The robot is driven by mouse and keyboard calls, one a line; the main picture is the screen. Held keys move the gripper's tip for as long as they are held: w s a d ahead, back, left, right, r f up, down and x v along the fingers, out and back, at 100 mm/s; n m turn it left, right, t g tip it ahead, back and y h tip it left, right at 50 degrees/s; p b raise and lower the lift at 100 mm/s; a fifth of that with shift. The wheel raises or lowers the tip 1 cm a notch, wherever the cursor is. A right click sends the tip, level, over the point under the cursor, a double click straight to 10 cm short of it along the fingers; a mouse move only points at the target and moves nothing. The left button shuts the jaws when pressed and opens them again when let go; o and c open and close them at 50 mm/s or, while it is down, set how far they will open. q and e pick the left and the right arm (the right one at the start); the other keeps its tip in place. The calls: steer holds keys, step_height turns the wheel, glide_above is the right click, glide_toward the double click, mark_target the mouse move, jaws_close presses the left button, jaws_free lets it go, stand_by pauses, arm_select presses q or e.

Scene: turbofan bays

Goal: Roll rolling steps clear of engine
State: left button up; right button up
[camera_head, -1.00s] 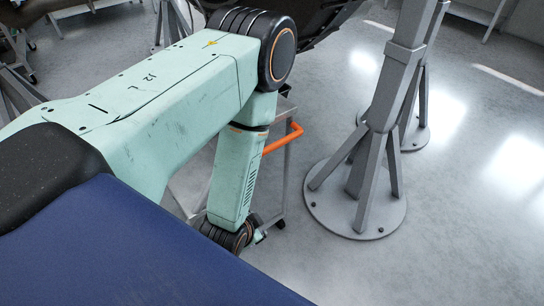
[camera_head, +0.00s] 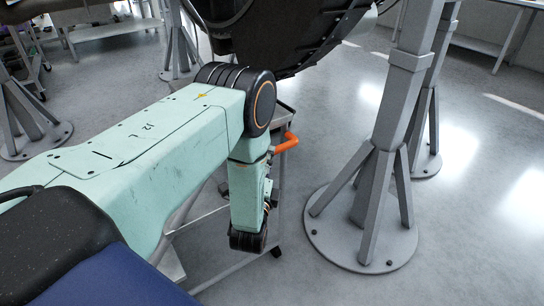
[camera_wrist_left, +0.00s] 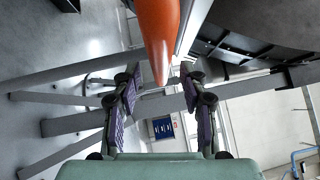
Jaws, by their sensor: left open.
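The rolling steps stand under the engine in the head view, partly hidden behind my left arm. Their grey metal frame (camera_head: 279,205) has an orange handle (camera_head: 287,143) at the upper right and a caster at the foot. The dark engine (camera_head: 300,35) hangs above them. My left gripper (camera_head: 270,190) is mostly hidden by my forearm, just below the handle. In the left wrist view, its two purple-padded fingers (camera_wrist_left: 160,76) are open. The orange handle (camera_wrist_left: 160,28) reaches down toward the gap between them; I cannot tell whether it touches. My right gripper is in neither view.
A grey stand with a round bolted base (camera_head: 360,235) is just right of the steps. Another stand (camera_head: 20,120) is at the left, and a table (camera_head: 490,45) is at the back right.

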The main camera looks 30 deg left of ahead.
arm_select(q)
steer(key=shift+w+a+f, duration=0.1)
steer(key=shift+w+a, duration=0.25)
steer(key=shift+w, duration=0.4)
steer(key=shift+w+a+r+b, duration=0.2)
steer(key=shift+w+r+b, duration=0.25)
steer(key=shift+w, duration=0.25)
steer(key=shift+w+a+f, duration=0.1)
steer(key=shift+w+f, duration=0.05)
steer(key=shift+w, duration=0.05)
steer(key=shift+s, duration=0.1)
steer(key=shift+c, duration=1.4)
jaws_close()
